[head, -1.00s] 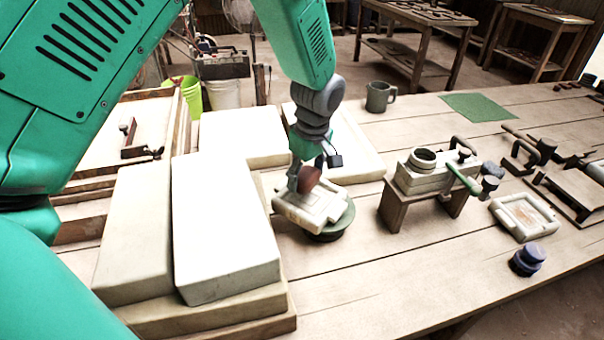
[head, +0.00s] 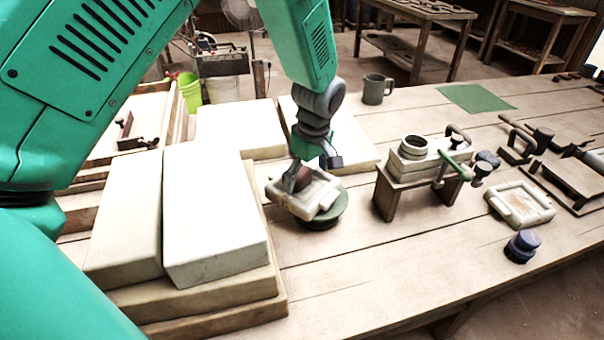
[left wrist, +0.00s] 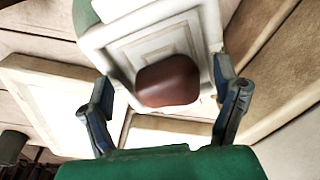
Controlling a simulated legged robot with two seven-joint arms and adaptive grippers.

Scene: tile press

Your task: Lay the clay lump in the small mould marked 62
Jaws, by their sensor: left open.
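The clay lump (left wrist: 168,80) is reddish brown and rests in the recess of a pale mould (left wrist: 100,38) with stepped inner panels. In the head view the mould (head: 287,202) sits on a round green stand (head: 328,219), and the lump (head: 309,178) shows partly behind a finger. My left gripper (head: 297,184) is low over the mould, pointing down. In the left wrist view the gripper (left wrist: 162,76) is open, one finger on each side of the lump with gaps between. No number is readable on the mould. My right gripper is not in view.
Large pale slabs (head: 215,225) are stacked left of the mould. A wooden stand (head: 384,196) with a clamped mould is to the right. Another pale mould (head: 540,214), a dark blue pot (head: 521,247) and a grey mug (head: 375,89) stand on the table. The front table boards are clear.

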